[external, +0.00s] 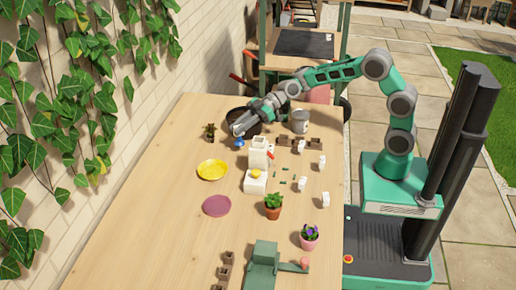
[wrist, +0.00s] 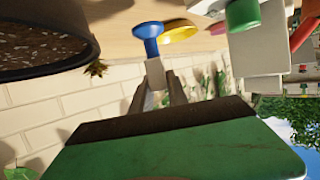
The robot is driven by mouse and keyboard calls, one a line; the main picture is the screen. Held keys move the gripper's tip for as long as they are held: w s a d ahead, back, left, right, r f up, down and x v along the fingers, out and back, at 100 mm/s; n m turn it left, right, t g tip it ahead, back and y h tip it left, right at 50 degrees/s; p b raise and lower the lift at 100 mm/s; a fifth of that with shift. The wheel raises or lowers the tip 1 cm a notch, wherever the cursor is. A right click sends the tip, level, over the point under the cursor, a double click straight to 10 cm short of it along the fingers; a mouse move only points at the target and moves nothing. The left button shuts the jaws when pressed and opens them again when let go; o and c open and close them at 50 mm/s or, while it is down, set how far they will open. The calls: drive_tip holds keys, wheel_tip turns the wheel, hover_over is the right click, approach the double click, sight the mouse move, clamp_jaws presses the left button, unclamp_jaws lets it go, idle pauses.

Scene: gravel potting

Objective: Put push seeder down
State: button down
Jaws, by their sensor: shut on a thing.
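The push seeder (wrist: 150,36) shows a blue end and a pale body in the wrist view. My gripper (wrist: 158,92) is shut on its pale part, and the blue end sticks out beyond the fingertips. In the external view my gripper (external: 237,130) is at the dark round pot, and the blue end of the seeder (external: 239,142) shows just below it. The blue end appears close to the wooden table (external: 150,215); I cannot tell whether it touches.
The dark pot (wrist: 45,40) with soil mix is close beside my gripper. A small plant (external: 210,130), a yellow dish (external: 212,170) and white containers (external: 259,153) stand around. A grey metal can (external: 300,121) is to the right. The table's left front is clear.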

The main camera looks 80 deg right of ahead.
drive_tip(key=shift+w+f, duration=0.3)
drive_tip(key=shift+f, duration=1.8)
drive_tip(key=c, duration=1.3)
unclamp_jaws()
drive_tip(key=shift+r, duration=0.35)
drive_tip(key=s+d+r, duration=0.3)
drive_tip(key=r, duration=0.5)
drive_tip(key=shift+r, duration=0.2)
drive_tip(key=shift+s+d, duration=0.1)
